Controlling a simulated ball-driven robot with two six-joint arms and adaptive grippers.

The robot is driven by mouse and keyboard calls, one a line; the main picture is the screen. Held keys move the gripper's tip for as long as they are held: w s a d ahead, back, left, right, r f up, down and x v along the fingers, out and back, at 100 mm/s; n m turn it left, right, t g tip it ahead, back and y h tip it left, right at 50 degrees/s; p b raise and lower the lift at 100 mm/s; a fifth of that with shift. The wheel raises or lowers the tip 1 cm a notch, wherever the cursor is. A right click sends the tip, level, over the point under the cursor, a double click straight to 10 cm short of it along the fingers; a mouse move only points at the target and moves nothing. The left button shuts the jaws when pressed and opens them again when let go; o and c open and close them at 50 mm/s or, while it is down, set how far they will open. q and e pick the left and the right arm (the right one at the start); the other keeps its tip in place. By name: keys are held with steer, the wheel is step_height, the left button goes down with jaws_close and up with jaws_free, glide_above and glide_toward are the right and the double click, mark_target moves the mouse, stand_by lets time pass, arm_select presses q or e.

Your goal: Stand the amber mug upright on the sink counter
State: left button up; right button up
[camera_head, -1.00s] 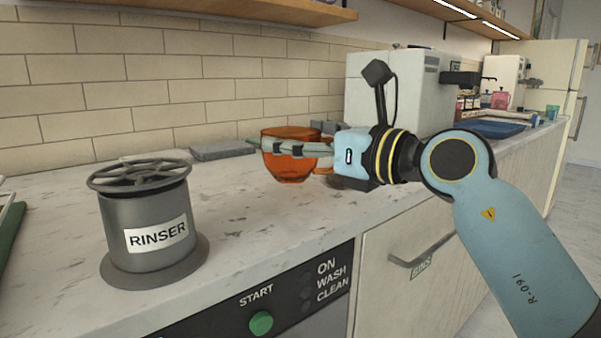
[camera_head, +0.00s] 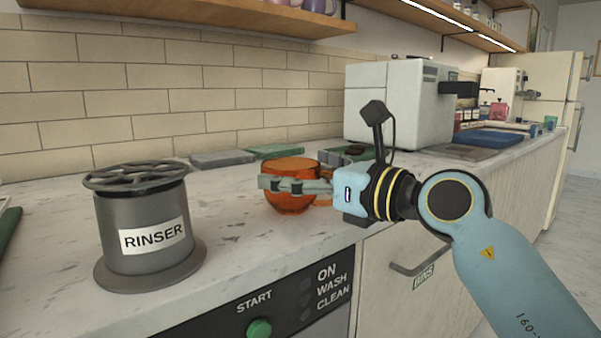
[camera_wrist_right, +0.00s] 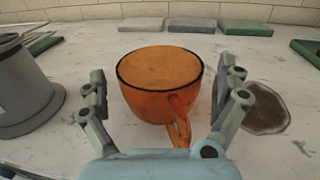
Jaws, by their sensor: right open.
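The amber mug (camera_head: 287,203) is see-through orange with a dark rim and stands upright, rim up, on the pale marbled counter (camera_head: 235,235). In the right wrist view the mug (camera_wrist_right: 150,98) sits between the fingers, its handle pointing toward my palm. My right gripper (camera_head: 296,186) is around the mug at mid height, with its near finger in front of it. In the wrist view the right gripper (camera_wrist_right: 160,100) is open, with a small gap on each side of the mug. My left gripper is out of view.
A grey rinser (camera_head: 145,225) stands at the left front. Grey and green flat pads (camera_head: 222,159) lie along the tiled wall. A white machine (camera_head: 395,102) stands behind my right arm. A dark round patch (camera_wrist_right: 265,106) is right of the mug. The counter between rinser and mug is clear.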

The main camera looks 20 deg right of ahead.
steer(key=shift+s+r, duration=0.1)
steer(key=shift+r, duration=0.1)
steer(key=p+v, duration=0.3)
steer(key=v, duration=0.9)
steer(key=shift+d+f, duration=0.1)
